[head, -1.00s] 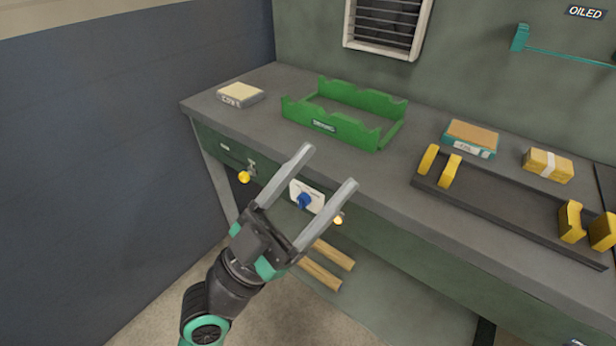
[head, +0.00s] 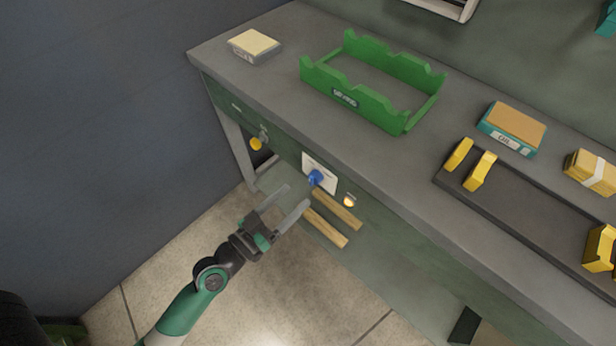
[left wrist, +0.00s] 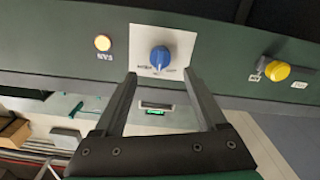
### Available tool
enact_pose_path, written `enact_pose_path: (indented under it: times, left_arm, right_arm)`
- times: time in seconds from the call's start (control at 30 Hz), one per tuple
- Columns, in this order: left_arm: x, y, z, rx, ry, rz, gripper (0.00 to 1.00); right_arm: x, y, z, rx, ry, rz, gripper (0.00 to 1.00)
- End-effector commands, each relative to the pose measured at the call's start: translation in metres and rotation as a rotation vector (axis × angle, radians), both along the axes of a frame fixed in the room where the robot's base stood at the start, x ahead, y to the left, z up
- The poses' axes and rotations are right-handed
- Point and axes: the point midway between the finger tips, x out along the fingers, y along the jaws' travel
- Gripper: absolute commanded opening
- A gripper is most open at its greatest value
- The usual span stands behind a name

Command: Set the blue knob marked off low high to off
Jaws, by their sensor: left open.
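The blue knob (head: 315,178) sits on a white plate (head: 326,186) on the bench's front panel. In the left wrist view the blue knob (left wrist: 160,57) is just beyond my fingertips, and small dark lettering lies around it on the white plate (left wrist: 180,40). The lettering is too small to read surely, and I cannot tell which mark the knob points to. My left gripper (head: 295,195) is open and empty, in front of and slightly below the knob; its two fingers (left wrist: 161,75) straddle the knob's line, apart from it. My right gripper is not in view.
A yellow knob (head: 256,144) is left of the plate, and a lit lamp (head: 349,201) is right of it. On the benchtop are a green rack (head: 390,118) and several blocks. The floor in front is clear.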

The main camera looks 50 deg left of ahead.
Motion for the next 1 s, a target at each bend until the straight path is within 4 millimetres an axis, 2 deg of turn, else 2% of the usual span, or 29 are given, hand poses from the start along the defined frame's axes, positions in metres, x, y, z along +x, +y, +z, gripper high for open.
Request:
enact_pose_path:
  times: [0.03, 0.1, 0.3, 0.63, 1.0]
  left_arm:
    - [0.013, 0.001, 0.006, 0.002, -0.002, -0.002, 0.74]
    - [0.028, 0.002, 0.005, 0.001, -0.003, -0.002, 0.74]
    - [0.057, 0.005, 0.001, 0.0, 0.0, -0.001, 0.74]
    - [0.062, 0.006, 0.0, 0.0, 0.0, -0.001, 0.74]
    - [0.062, 0.006, 0.0, 0.0, 0.0, -0.001, 0.07]
  right_arm:
    - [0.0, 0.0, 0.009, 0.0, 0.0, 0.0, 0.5]
    - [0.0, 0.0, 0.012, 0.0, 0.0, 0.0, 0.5]
    - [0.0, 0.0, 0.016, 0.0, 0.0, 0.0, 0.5]
    - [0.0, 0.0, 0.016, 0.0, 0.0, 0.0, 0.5]
    - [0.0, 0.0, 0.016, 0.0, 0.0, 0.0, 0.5]
